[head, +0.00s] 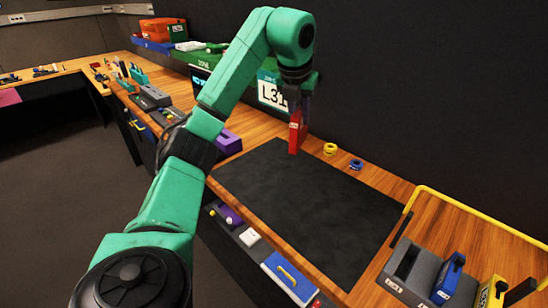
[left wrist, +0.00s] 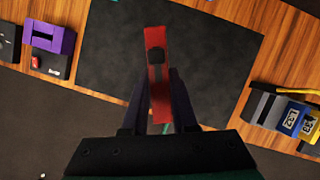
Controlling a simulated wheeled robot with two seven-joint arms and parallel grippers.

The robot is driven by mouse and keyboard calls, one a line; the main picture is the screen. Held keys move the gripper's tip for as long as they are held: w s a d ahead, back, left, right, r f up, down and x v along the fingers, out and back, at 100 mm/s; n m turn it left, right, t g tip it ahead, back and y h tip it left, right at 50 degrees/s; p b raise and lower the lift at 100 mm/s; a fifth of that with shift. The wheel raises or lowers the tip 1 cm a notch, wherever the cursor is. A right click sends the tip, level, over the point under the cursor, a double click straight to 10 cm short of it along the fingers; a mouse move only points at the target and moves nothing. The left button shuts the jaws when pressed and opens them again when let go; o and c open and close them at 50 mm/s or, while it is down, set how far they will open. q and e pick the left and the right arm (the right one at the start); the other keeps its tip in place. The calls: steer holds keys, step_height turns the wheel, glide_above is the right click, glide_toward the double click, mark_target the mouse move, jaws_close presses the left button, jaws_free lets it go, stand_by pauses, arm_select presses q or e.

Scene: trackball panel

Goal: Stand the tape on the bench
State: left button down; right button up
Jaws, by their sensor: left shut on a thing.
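A red, narrow, block-like tape (head: 296,137) hangs upright below my left gripper (head: 299,108), near the far edge of the dark mat. My left gripper is shut on it. In the left wrist view the red tape (left wrist: 157,45) lies between the two dark fingers, with a black part on its face. I cannot tell whether its lower end touches the mat. The wooden bench (head: 385,185) carries the dark mat (head: 310,215). My right gripper is not in view.
Small yellow (head: 330,148) and blue (head: 356,164) rings lie beyond the mat. A purple block (head: 228,141) stands left. The mat is mostly clear.

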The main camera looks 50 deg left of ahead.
mark_target(299, 149)
arm_select(q)
steer(key=f, duration=0.3)
steer(key=d+f, duration=0.1)
steer(key=f, duration=0.2)
steer(key=f+b, duration=0.1)
steer(key=f, duration=0.1)
steer(key=shift+s+d+f, duration=0.25)
steer(key=shift+s+f, duration=0.15)
step_height(299, 149, down, 10)
steer(key=shift+w+a+f+p, duration=0.15)
steer(key=shift+p, duration=0.35)
steer(key=shift+a+f, duration=0.1)
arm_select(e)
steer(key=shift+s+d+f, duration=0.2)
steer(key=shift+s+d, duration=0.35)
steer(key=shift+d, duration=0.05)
arm_select(q)
steer(key=c, duration=0.7)
jaws_free()
steer(key=shift+f, duration=0.1)
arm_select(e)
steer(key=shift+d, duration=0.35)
arm_select(q)
steer(key=b+v, duration=0.1)
steer(key=v, duration=1.1)
steer(key=shift+b, duration=0.3)
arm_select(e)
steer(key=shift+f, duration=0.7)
